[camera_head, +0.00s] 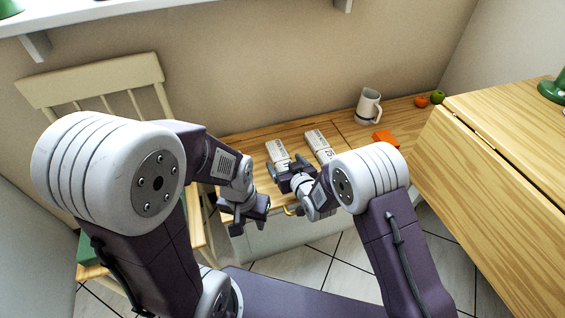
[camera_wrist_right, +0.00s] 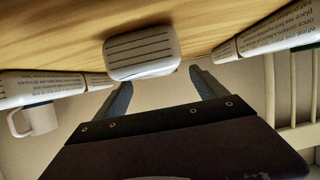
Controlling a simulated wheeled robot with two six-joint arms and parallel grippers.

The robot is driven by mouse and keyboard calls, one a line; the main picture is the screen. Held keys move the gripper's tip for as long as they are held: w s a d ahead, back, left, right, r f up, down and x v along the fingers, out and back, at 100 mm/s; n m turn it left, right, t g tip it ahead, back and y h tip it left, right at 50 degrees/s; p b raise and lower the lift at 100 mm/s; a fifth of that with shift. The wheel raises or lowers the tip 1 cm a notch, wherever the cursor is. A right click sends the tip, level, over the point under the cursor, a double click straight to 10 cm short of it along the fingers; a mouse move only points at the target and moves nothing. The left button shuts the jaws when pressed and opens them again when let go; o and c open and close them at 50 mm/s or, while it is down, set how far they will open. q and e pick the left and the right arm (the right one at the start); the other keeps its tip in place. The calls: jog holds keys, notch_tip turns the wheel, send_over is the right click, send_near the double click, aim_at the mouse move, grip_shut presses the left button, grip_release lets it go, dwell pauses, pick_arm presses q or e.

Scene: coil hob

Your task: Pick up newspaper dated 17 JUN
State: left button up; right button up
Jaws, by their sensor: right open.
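Two folded newspapers lie side by side on the wooden bench top in the head view. The left newspaper (camera_head: 277,151) has its near end partly hidden by my right gripper (camera_head: 287,176). The right newspaper (camera_head: 319,143) shows a large 25. No 17 JUN is readable. My right gripper is open, at the near ends of the papers. In the right wrist view, a rounded white end with dark lines (camera_wrist_right: 142,54) lies beyond the open fingers; I cannot tell which object it is. Printed papers show at left (camera_wrist_right: 45,88) and right (camera_wrist_right: 285,37). My left gripper (camera_head: 247,213) hangs before the bench.
A white mug (camera_head: 367,106), an orange block (camera_head: 385,138), a red fruit (camera_head: 421,101) and a green fruit (camera_head: 437,97) stand right of the papers. A cream chair (camera_head: 95,80) is at left. A wooden table (camera_head: 500,150) bounds the right side.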

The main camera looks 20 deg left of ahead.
aim_at(283, 161)
jog(key=shift+w+a+f+b, duration=0.35)
jog(key=shift+w+f+b, duration=0.1)
jog(key=shift+w+f, duration=0.15)
jog(key=shift+w+a+f+b, duration=0.4)
jog(key=shift+w+f, duration=0.1)
jog(key=shift+w, duration=0.15)
jog(key=shift+w+a, duration=0.15)
jog(key=shift+w, duration=0.1)
pick_arm(q)
notch_tip(283, 161, down, 3)
jog(key=shift+r, duration=0.15)
pick_arm(e)
jog(key=shift+r, duration=0.15)
